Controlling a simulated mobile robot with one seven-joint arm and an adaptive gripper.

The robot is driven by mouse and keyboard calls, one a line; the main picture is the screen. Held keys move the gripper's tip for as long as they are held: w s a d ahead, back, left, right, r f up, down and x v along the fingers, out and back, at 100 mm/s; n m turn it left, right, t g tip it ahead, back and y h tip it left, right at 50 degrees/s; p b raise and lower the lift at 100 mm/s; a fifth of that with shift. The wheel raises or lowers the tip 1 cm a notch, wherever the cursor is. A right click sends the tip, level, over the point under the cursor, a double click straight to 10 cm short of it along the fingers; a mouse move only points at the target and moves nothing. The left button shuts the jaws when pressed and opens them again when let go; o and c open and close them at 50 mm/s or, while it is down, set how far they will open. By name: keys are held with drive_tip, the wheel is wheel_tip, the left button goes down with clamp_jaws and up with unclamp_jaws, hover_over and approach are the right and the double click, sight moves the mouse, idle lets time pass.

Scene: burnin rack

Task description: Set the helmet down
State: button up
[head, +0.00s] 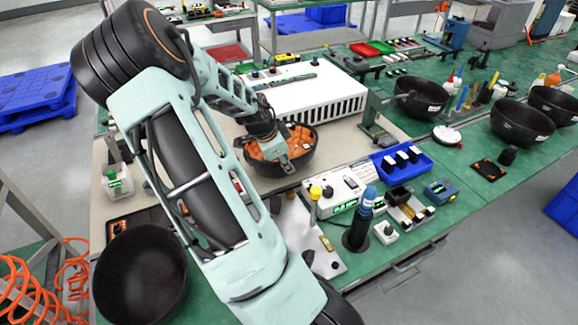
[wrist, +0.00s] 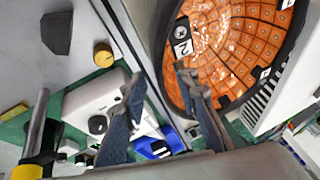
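A black helmet (head: 287,170) lies open side up on the beige work surface, with an orange padded inside. In the wrist view the helmet (wrist: 235,45) fills the upper right, with a white tag marked 2 near its rim. My gripper (head: 287,163) is at the helmet's near rim. In the wrist view my gripper (wrist: 160,78) has its fingers spread apart, one over the orange inside and one outside the rim. Whether either finger touches the helmet I cannot tell.
A white slotted box (head: 305,95) stands behind the helmet. A white instrument (head: 338,190) with knobs and a blue bin (head: 405,160) stand to its right. Other black helmets stand at the right (head: 420,97) and front left (head: 140,275). My arm covers much of the left bench.

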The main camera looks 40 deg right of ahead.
drive_tip(key=v, duration=0.7)
drive_tip(key=shift+r, duration=0.25)
drive_tip(key=shift+a, duration=0.15)
